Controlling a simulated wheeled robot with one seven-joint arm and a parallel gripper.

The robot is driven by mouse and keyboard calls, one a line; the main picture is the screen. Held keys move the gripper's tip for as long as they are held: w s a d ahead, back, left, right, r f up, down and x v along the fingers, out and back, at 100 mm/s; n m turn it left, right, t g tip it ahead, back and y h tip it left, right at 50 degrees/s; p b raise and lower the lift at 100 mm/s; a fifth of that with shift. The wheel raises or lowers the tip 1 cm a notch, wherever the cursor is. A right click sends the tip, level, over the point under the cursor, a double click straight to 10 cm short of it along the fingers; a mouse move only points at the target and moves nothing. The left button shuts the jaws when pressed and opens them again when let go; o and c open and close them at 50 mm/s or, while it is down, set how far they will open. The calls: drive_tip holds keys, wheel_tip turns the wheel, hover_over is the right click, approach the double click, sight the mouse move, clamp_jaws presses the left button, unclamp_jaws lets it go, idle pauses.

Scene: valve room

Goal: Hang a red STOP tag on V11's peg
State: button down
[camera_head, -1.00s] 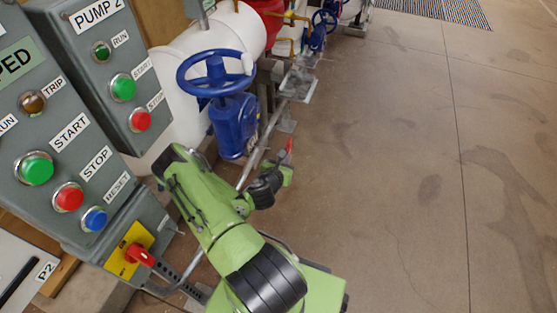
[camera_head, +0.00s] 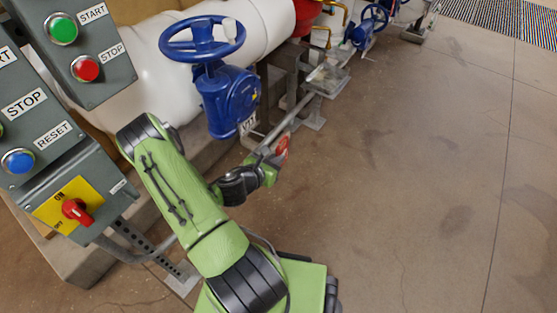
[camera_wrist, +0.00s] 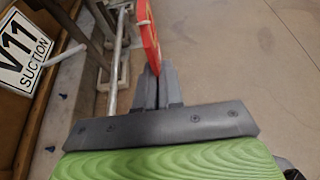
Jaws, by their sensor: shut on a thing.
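The red tag (camera_head: 283,148) is in my gripper (camera_head: 271,164), beside the pipe rail below the blue valve. In the wrist view the tag (camera_wrist: 149,35) stands nearly edge-on between the closed fingers (camera_wrist: 157,80); its lettering is not readable. The blue valve (camera_head: 222,95) with its handwheel (camera_head: 202,38) is up and left of my gripper in the head view.
A grey control box (camera_head: 75,185) with a red switch stands at the left, near my arm. A metal rail (camera_head: 290,122) runs behind my gripper. Small blue bits (camera_wrist: 62,97) show below the plate. Open concrete floor (camera_head: 400,190) lies to the right.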

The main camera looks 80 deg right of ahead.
drive_tip(key=shift+w+d+f+p, duration=0.1)
drive_tip(key=shift+w+d+p, duration=0.25)
drive_tip(key=shift+w, duration=0.6)
drive_tip(key=shift+w+d+f+p, duration=0.1)
drive_tip(key=shift+w+d, duration=0.4)
drive_tip(key=shift+w, duration=0.4)
drive_tip(key=shift+w, duration=0.15)
drive_tip(key=shift+w+d, duration=0.1)
drive_tip(key=shift+w, duration=0.05)
drive_tip(key=shift+w+p, duration=0.15)
drive_tip(key=shift+p, duration=0.25)
drive_tip(key=shift+w+d, duration=0.35)
drive_tip(key=shift+w, duration=0.3)
drive_tip(key=shift+w+p, duration=0.1)
drive_tip(key=shift+p, duration=0.2)
drive_tip(key=shift+w+d, duration=0.35)
drive_tip(key=shift+w, duration=0.4)
